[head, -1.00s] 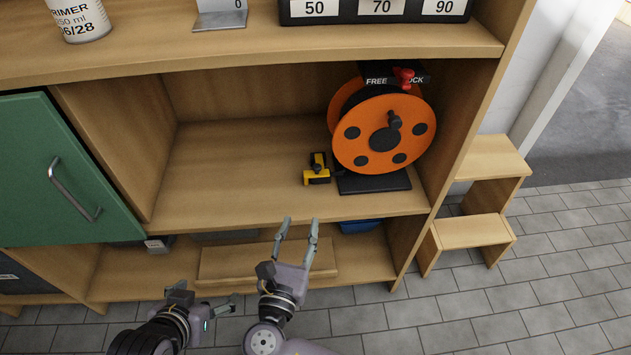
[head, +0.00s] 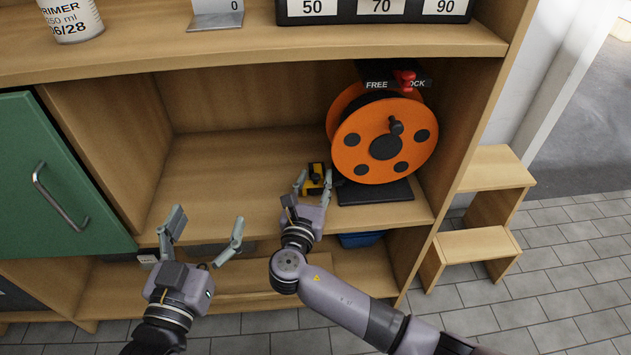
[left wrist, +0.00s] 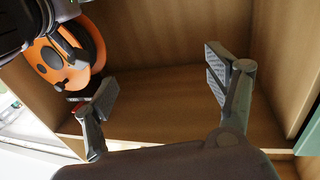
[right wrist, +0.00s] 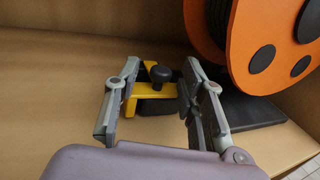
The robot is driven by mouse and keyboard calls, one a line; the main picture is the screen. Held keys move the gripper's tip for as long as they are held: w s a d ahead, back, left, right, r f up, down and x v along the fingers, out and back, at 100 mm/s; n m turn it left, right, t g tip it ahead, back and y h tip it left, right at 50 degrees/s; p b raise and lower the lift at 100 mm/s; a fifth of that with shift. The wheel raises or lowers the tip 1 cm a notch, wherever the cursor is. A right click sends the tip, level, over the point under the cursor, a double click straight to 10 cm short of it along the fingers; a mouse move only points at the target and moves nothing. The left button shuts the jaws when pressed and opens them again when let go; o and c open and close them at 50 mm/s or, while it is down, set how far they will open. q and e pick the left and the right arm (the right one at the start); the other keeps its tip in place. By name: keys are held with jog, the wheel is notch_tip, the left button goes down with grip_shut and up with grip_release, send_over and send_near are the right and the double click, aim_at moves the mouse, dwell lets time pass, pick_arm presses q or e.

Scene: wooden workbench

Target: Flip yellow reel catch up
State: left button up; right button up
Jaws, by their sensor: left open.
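The orange reel (head: 375,155) stands on a black base at the right of the shelf. A red lever (head: 404,80) sits on its black top plate between the words FREE and LOCK; no yellow catch shows on the reel. A yellow piece with a black knob (right wrist: 152,90) lies on the shelf left of the reel base. My right gripper (head: 314,182) is open, with a finger on each side of this yellow piece; I cannot tell if they touch it. My left gripper (head: 204,230) is open and empty in front of the shelf; its wrist view shows the reel (left wrist: 58,66).
The shelf board (head: 225,165) is bare left of the yellow piece. A green door with a handle (head: 60,195) is at the left. The upper shelf edge (head: 250,58) overhangs the bay. A wooden step (head: 475,245) stands at the right.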

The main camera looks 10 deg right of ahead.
jog(key=shift+w+d, duration=0.2)
jog(key=shift+w, duration=0.4)
pick_arm(q)
jog(key=shift+d+r+t+h, duration=0.1)
jog(key=shift+r+t+h, duration=0.25)
jog(key=shift+r, duration=0.45)
pick_arm(e)
jog(key=shift+c, duration=0.2)
jog(key=c, duration=0.6)
grip_shut()
jog(key=shift+a, duration=0.15)
